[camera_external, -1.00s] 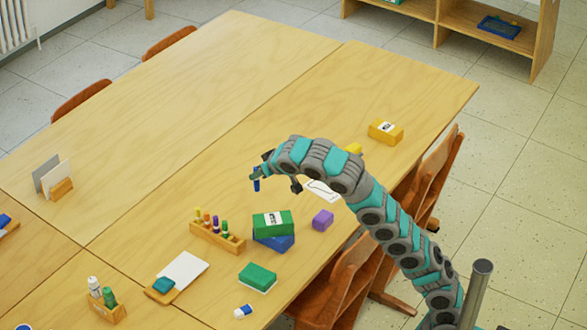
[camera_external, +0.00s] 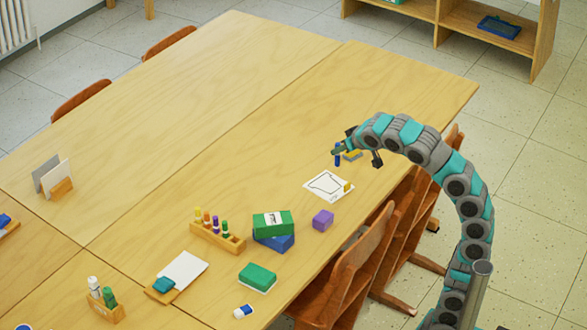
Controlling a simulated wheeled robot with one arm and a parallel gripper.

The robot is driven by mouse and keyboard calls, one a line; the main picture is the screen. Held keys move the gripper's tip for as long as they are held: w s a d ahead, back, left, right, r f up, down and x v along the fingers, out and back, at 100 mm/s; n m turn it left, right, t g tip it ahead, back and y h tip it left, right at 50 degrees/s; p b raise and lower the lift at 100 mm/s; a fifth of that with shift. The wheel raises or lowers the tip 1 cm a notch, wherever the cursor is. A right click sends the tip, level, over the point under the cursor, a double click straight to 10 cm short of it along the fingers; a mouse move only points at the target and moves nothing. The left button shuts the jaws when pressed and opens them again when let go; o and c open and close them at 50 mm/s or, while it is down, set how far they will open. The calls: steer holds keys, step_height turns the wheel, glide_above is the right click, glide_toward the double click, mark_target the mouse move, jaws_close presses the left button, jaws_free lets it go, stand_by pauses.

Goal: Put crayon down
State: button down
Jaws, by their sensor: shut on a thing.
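A blue crayon (camera_external: 338,158) hangs upright in my gripper (camera_external: 339,149), which is shut on it. The gripper is over the right-hand part of the table, beyond the paper with a drawn outline (camera_external: 325,185). I cannot tell whether the crayon's lower end touches the tabletop. A small yellow object (camera_external: 348,187) is at the paper's right edge.
A wooden holder (camera_external: 215,239) with several upright crayons stands nearer the front. Green and blue boxes (camera_external: 273,224), a purple block (camera_external: 323,220) and a green sponge (camera_external: 257,278) lie around it. Chairs (camera_external: 345,265) line the right edge. The far tabletop (camera_external: 240,80) is bare.

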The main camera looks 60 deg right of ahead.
steer(key=s+d+f, duration=0.2)
steer(key=s+f, duration=0.1)
steer(key=s, duration=0.2)
steer(key=n+y, duration=0.2)
glide_above(332, 188)
step_height(332, 188, down, 7)
steer(key=shift+f, duration=1.55)
steer(key=shift+f, duration=0.1)
steer(key=c, duration=0.8)
jaws_free()
